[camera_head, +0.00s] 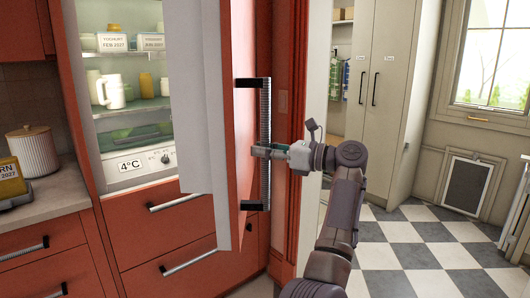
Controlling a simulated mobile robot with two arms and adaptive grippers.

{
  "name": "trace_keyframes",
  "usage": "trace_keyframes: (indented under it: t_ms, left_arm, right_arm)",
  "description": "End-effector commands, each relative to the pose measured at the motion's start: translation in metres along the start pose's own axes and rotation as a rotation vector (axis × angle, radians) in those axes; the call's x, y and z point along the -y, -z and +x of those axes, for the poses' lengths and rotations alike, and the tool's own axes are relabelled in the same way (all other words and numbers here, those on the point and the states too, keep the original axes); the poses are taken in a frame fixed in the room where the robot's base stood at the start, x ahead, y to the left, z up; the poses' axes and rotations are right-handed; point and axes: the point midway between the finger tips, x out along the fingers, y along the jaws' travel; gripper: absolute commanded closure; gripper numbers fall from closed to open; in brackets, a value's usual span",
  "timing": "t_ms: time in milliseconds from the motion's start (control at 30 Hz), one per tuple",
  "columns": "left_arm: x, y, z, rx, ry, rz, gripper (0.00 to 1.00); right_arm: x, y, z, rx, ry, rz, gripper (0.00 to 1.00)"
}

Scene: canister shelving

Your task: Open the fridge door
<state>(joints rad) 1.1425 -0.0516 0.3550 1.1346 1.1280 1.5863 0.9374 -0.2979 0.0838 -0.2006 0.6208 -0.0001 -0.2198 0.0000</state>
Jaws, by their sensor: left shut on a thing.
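The red fridge door (242,52) stands open, swung out toward me, and its pale inner side (200,95) faces left. The lit fridge interior (122,122) shows to the left of it, with shelves, jars and a 4°C label. A long dark vertical handle (265,105) is on the door's red outer face. My left gripper (263,152) is shut on the handle a little below its middle, with the arm reaching up from the bottom. My right gripper is not in view.
A counter (62,200) with a ribbed canister (33,151) and a yellow container (10,180) is at the left. Red drawers (160,235) sit below the fridge. A doorway to the right opens onto a checkered floor (420,257) with clear room and pale tall cabinets (385,60).

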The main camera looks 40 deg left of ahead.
Motion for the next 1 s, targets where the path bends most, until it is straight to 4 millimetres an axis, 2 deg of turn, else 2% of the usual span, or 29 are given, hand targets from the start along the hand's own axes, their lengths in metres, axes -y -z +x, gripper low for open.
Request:
trace_keyframes:
  t_ms: [300,333,467,667,800,867,1000]
  left_arm:
    - [0.000,0.001,-0.001,-0.005,-0.001,0.000,1.00]
    - [0.000,0.001,-0.001,-0.005,-0.001,0.000,0.72]
    - [0.000,0.001,-0.001,-0.003,-0.001,0.000,0.51]
    - [0.000,0.001,0.000,-0.002,0.000,-0.001,0.51]
    - [0.000,0.000,-0.003,-0.002,0.001,0.000,0.51]
    - [0.000,0.000,-0.007,-0.002,0.002,0.000,0.51]
    - [0.001,0.000,-0.030,-0.002,0.004,0.000,0.51]
  right_arm:
    - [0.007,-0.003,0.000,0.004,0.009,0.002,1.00]
    - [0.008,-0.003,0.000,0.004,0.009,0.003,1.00]
    - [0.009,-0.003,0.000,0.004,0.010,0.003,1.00]
    - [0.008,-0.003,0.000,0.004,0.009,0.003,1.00]
    - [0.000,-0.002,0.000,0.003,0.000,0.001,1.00]
    - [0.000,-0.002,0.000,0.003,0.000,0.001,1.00]
    - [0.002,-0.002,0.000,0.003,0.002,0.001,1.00]
